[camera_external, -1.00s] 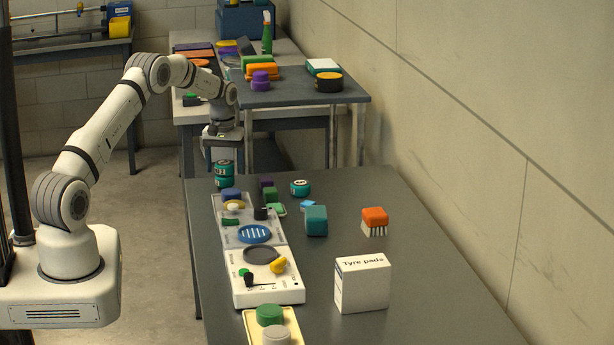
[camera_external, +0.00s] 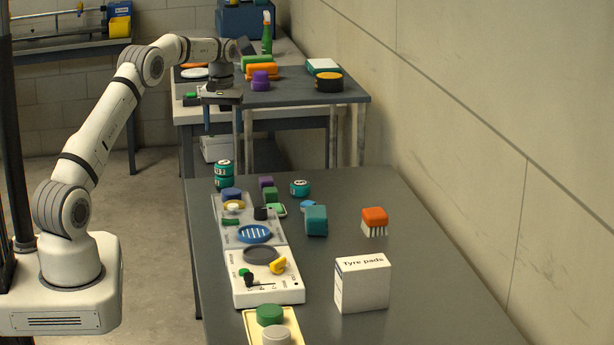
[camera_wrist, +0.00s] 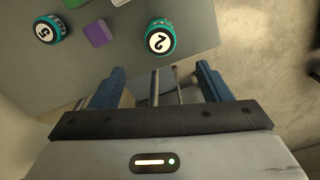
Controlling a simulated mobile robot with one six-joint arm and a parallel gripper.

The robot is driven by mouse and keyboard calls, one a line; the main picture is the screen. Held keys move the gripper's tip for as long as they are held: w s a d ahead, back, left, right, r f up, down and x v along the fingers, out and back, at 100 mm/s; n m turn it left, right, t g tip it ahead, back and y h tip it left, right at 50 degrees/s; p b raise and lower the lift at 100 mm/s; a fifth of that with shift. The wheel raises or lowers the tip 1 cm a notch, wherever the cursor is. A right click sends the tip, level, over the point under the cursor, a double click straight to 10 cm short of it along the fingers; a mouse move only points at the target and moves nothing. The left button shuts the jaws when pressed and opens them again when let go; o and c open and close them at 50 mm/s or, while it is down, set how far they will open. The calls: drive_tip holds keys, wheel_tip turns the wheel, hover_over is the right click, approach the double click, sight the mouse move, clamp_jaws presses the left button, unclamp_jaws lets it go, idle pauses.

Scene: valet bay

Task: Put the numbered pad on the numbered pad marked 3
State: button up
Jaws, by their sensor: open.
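A teal numbered pad (camera_external: 223,166) sits on top of another teal pad (camera_external: 223,183), stacked at the far left corner of the near table. In the wrist view the upper pad (camera_wrist: 160,38) shows a 2. A separate teal pad (camera_external: 300,188) stands to its right. In the wrist view this pad (camera_wrist: 48,30) shows a 5. The lower pad's number is hidden, and I cannot read a 3 anywhere. My gripper (camera_external: 222,118) is open and empty, above and beyond the stack. In the wrist view my gripper (camera_wrist: 162,72) has its fingers apart, with nothing between them.
A purple block (camera_external: 266,183) and a green block (camera_external: 271,195) stand between the stack and the 5 pad. The table's right side is mostly clear.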

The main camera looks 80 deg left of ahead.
drive_tip(key=w+d+r+m, duration=0.15)
drive_tip(key=d+r, duration=0.35)
drive_tip(key=d, duration=0.6)
drive_tip(key=w+d+r+m+t, duration=0.1)
drive_tip(key=d+r+m, duration=0.25)
drive_tip(key=d, duration=0.75)
drive_tip(key=w+d+r+m, duration=0.2)
drive_tip(key=d+r, duration=0.3)
drive_tip(key=d, duration=0.5)
drive_tip(key=s+d+m+t, duration=0.1)
drive_tip(key=s+d+m, duration=0.1)
drive_tip(key=s+d, duration=0.35)
drive_tip(key=s+d+m, duration=0.1)
drive_tip(key=s+d, duration=0.1)
drive_tip(key=d, duration=0.7)
drive_tip(key=s+d+f+m+t, duration=0.1)
drive_tip(key=s+d+f+m, duration=0.3)
drive_tip(key=s+d, duration=0.6)
drive_tip(key=s+f, duration=0.1)
drive_tip(key=s, duration=0.3)
drive_tip(key=shift+d, duration=0.3)
